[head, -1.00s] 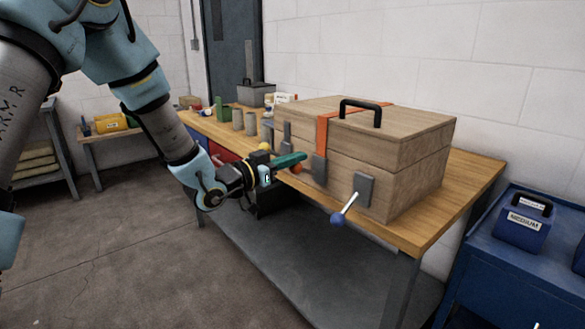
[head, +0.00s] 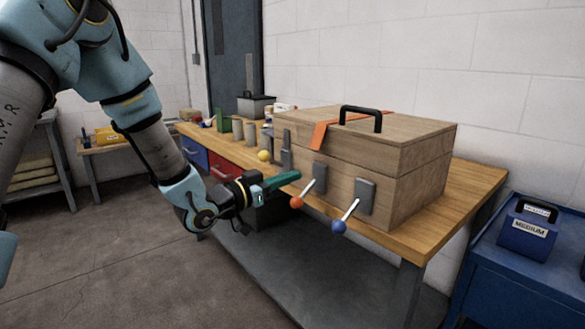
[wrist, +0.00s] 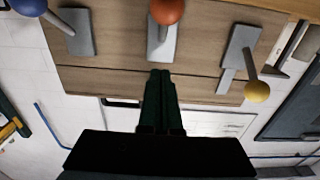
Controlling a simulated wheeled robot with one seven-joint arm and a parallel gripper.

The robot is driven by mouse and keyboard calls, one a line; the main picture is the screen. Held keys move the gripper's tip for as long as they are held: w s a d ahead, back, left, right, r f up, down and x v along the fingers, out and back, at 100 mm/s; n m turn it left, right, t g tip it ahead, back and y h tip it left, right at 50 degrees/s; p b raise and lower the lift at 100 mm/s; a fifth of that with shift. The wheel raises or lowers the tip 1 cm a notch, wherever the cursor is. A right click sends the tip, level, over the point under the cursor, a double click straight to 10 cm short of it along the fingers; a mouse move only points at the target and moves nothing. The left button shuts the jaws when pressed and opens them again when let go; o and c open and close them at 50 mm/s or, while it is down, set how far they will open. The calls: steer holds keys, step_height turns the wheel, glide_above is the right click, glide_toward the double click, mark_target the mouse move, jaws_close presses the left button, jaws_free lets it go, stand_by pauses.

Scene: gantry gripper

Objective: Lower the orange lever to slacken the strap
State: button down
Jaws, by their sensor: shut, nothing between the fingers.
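The orange-knobbed lever (head: 297,202) is on the front of the wooden box (head: 400,190) and points down and outward from its grey plate (head: 320,178). Its orange ball also shows at the top of the wrist view (wrist: 166,11). The orange strap (head: 321,137) lies on the lid, with its front end hanging loose over the lid's edge. My gripper (head: 297,176) has its green fingers shut and empty, just left of the orange lever. In the wrist view the shut fingers (wrist: 161,80) point toward the lever's plate. I cannot tell whether they touch anything.
The box stands on a wooden bench (head: 425,238). Grey cylinders (head: 250,134) stand behind. A blue cabinet (head: 510,270) is at right. The floor in front is open.

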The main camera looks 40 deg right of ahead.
steer(key=a, duration=0.7)
steer(key=shift+w+b, duration=0.15)
steer(key=shift+b, duration=0.2)
steer(key=shift+w+a, duration=0.1)
stand_by(0.3)
steer(key=w+a+f+n+t+y+p, duration=0.15)
steer(key=w+a+n+t+y, duration=0.3)
steer(key=w+a, duration=0.45)
steer(key=w+a+f+n+t+y+p, duration=0.1)
steer(key=w+a+f+n+t+y, duration=0.25)
steer(key=w+a+y, duration=0.55)
steer(key=s+a+n+g+y+p, duration=0.1)
steer(key=s+a+n+y, duration=0.15)
steer(key=a, duration=0.75)
steer(key=s+a+n+g+y, duration=0.1)
steer(key=s+a+n, duration=0.2)
steer(key=a, duration=0.6)
steer(key=s+a+r+n+g+y, duration=0.1)
steer(key=s+a+n+g, duration=0.2)
steer(key=s+a, duration=0.4)
steer(key=shift+s+a+r+n+p, duration=0.2)
steer(key=shift+s+n+p, duration=0.25)
steer(key=shift+s, duration=0.55)
